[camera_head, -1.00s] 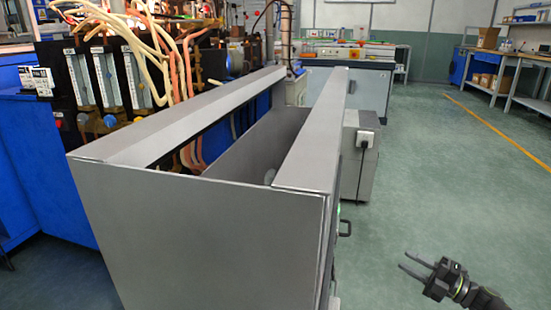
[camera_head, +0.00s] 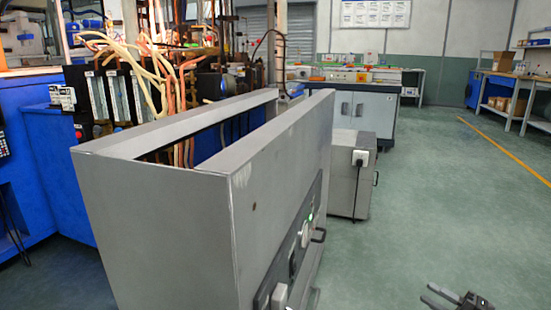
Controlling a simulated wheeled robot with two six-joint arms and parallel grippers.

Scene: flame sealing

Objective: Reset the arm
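My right gripper (camera_head: 446,297) shows at the bottom right edge of the head view, over the green floor. Its two dark fingers point left and stand apart with nothing between them. The lower part of the gripper and its arm are cut off by the frame edge. My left gripper is not in view.
A grey metal cabinet (camera_head: 160,215) with a control panel on its right side fills the middle. Hoses (camera_head: 150,65) and flow meters (camera_head: 100,97) stand behind it. A smaller grey box (camera_head: 345,185) is beyond. The green floor (camera_head: 430,200) at right is clear.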

